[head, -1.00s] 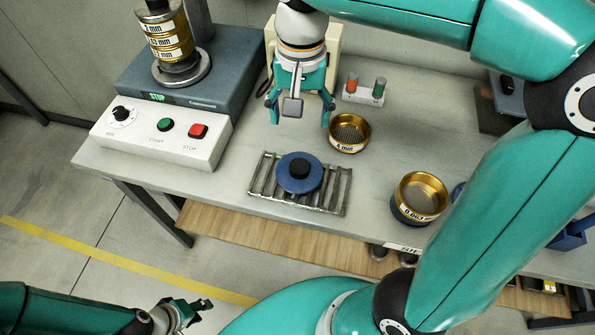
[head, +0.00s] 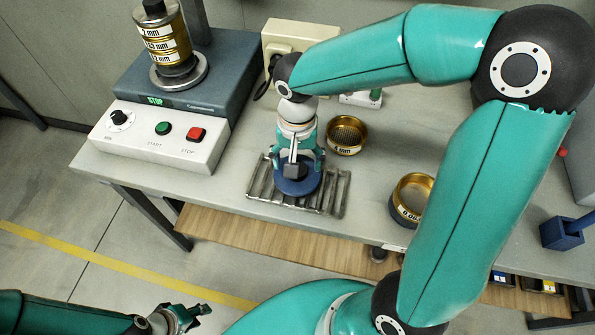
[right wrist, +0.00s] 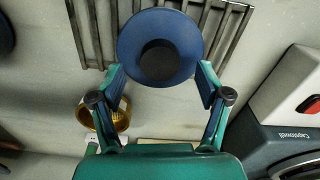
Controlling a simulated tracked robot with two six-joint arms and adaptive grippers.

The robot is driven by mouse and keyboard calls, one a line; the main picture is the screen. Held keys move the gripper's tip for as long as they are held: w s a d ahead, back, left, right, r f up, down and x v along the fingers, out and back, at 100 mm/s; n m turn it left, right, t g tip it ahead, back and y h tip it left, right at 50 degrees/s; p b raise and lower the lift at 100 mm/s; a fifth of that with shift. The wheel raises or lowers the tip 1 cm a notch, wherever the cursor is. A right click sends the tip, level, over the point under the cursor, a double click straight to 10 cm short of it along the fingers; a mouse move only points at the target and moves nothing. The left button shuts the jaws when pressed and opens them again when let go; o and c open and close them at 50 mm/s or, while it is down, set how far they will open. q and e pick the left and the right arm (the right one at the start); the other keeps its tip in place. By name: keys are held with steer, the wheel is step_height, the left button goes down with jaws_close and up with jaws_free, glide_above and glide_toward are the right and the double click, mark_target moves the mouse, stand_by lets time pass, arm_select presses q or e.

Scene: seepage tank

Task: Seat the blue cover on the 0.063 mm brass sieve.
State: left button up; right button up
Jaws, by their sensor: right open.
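The blue cover (head: 297,184), a round disc with a black knob, lies on the metal bar rack (head: 258,188) near the table's front edge. The right wrist view shows the cover (right wrist: 130,45) and its black knob. My right gripper (head: 296,172) is above the cover, fingers open on either side of it; contact is not clear. The 0.063 brass sieve (head: 412,189) stands to the right of the rack, open at the top, with my right arm hiding part of it. My left gripper (head: 198,314) is low at the left, away from the table, small and hard to read.
A brass 4 mm sieve (head: 346,135) stands behind the rack. A sieve shaker (head: 188,88) with a control panel (head: 160,138) and stacked sieves (head: 160,35) takes up the left. A blue holder (head: 562,234) is at the right.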

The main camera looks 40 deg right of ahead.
steer(key=shift+f, duration=1.3)
steer(key=c, duration=1.4)
steer(key=shift+r, duration=0.1)
